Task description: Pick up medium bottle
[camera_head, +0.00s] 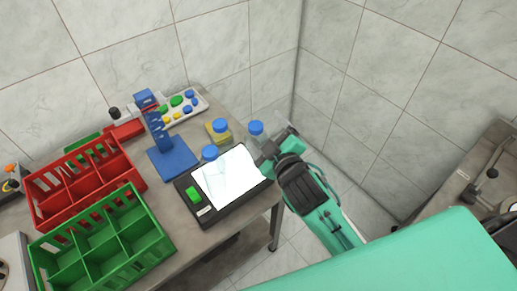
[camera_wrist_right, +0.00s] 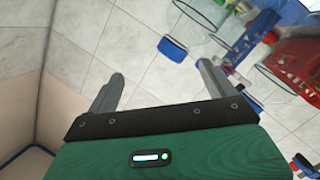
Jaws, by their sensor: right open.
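Three bottles with blue caps are on the table. A clear bottle (camera_head: 255,139) stands at the right, beside my right gripper (camera_head: 272,146). Another clear bottle (camera_head: 210,165) is by the lit white panel, and one with yellow contents (camera_head: 217,136) stands behind. I cannot tell for certain which is the medium one. My left gripper is not in view.
The black panel box (camera_head: 205,212) with a green button sits at the table's front. Tiled walls close off the back.

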